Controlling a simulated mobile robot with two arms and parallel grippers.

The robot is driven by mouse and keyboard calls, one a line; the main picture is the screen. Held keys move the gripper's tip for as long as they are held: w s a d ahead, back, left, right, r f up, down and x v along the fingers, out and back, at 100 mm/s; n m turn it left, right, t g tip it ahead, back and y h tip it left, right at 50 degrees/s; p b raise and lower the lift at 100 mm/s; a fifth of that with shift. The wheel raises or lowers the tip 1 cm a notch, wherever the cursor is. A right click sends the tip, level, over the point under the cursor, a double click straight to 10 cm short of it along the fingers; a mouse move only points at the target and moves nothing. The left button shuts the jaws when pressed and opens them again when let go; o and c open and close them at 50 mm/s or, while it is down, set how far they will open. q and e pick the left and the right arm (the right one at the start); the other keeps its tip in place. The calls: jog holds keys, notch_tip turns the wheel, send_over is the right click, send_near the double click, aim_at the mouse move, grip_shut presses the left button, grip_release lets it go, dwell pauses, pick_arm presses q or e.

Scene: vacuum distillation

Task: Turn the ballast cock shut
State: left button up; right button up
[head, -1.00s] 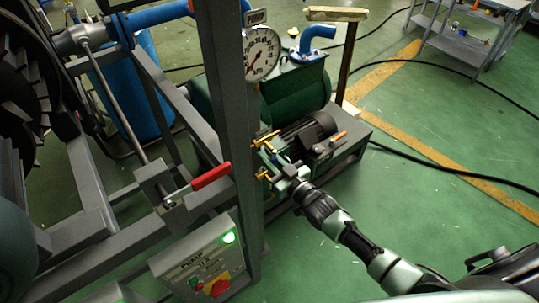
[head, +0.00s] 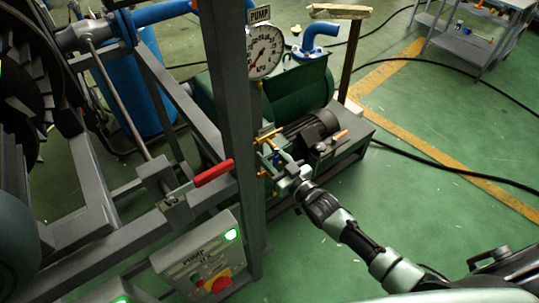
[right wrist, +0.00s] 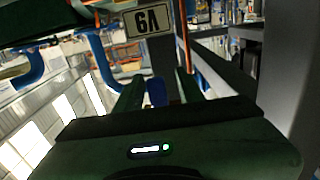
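My right gripper (head: 278,165) reaches in from the lower right in the head view, to the brass fittings (head: 268,137) beside the grey frame post. In the right wrist view its two green fingers (right wrist: 157,90) stand apart. A blue lever (right wrist: 155,93), seemingly the ballast cock's handle, shows between them, with a gap on the right finger's side. Contact cannot be made out. The cock's body is mostly hidden by the gripper. A tag (right wrist: 148,22) reading V9 upside down shows beyond the fingers. My left gripper is not in view.
The grey post (head: 238,110) stands close left of the gripper. A red-handled lever (head: 213,173) and a pump switch box (head: 205,258) with a green lamp are left. The green pump (head: 300,95), its motor and a gauge (head: 264,50) lie behind. Floor at right is open, with cables.

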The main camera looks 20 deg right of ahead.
aim_at(277, 163)
jog(key=b+v, duration=0.1)
jog(key=v, duration=0.6)
jog(key=shift+s+d, duration=0.1)
jog(key=shift+s, duration=0.25)
jog(key=s+d+f+g+h, duration=0.2)
jog(key=s+f, duration=0.2)
jog(key=f, duration=0.5)
jog(key=s+d+f+m+g+h, duration=0.1)
jog(key=s+d+f+g, duration=0.2)
jog(key=f, duration=0.7)
jog(key=s+f+g+h, duration=0.2)
jog(key=s+f, duration=0.3)
jog(key=f, duration=0.4)
jog(key=s+f+g, duration=0.3)
jog(key=s+f, duration=0.3)
jog(key=s, duration=0.4)
jog(key=s+f+g, duration=0.3)
jog(key=s+f, duration=0.3)
jog(key=s, duration=0.5)
jog(key=s+f+g+h, duration=0.1)
jog(key=s+f+g, duration=0.2)
jog(key=s+f, duration=0.3)
jog(key=s, duration=0.5)
jog(key=shift+a, duration=0.4)
